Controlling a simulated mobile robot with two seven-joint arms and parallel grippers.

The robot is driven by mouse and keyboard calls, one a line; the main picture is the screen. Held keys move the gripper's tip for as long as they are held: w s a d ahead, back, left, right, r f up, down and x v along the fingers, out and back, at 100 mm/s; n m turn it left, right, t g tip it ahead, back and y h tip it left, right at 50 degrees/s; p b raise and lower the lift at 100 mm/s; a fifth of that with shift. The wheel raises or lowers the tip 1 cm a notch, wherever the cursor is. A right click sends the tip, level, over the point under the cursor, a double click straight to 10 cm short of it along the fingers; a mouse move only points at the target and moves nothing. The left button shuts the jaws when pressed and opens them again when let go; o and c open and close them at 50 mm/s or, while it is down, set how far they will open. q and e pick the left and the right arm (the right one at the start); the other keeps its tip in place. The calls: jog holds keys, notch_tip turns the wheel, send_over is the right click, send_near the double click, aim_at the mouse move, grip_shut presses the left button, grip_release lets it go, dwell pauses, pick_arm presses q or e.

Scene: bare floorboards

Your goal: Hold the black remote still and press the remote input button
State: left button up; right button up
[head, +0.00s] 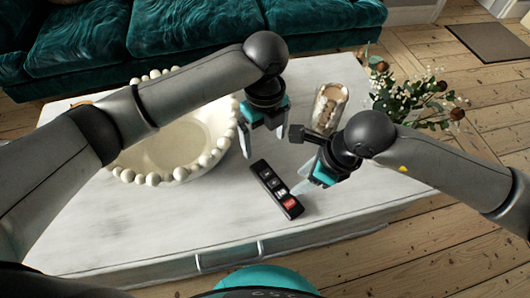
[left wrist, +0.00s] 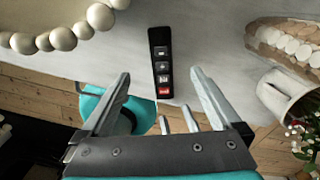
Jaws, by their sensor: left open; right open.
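The black remote (head: 265,174) lies flat on the white table, with a column of square buttons and a red one at its near end. It also shows in the left wrist view (left wrist: 153,40), beyond and between my left fingertips. My left gripper (head: 263,140) is open, pointing down above the table just past the remote's far end, with nothing between its fingers. It frames the left wrist view (left wrist: 160,75). My right gripper (head: 302,180) is open, tilted down toward the remote's right side near the red button. Whether it touches the remote is unclear.
The white table (head: 150,230) has a cream bowl with a beaded rim (head: 127,176) at the left. A glass jar (head: 330,108) stands behind my right gripper, beside a flower arrangement (head: 410,95). A green sofa (head: 190,25) is behind. The table's near left is clear.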

aim_at(265, 172)
pick_arm(q)
notch_tip(265, 172, down, 14)
jog(key=shift+d+f, duration=0.1)
dwell(0.4)
jog(key=shift+c, duration=0.3)
grip_shut()
dwell(0.4)
dwell(0.4)
pick_arm(e)
grip_shut()
dwell(1.5)
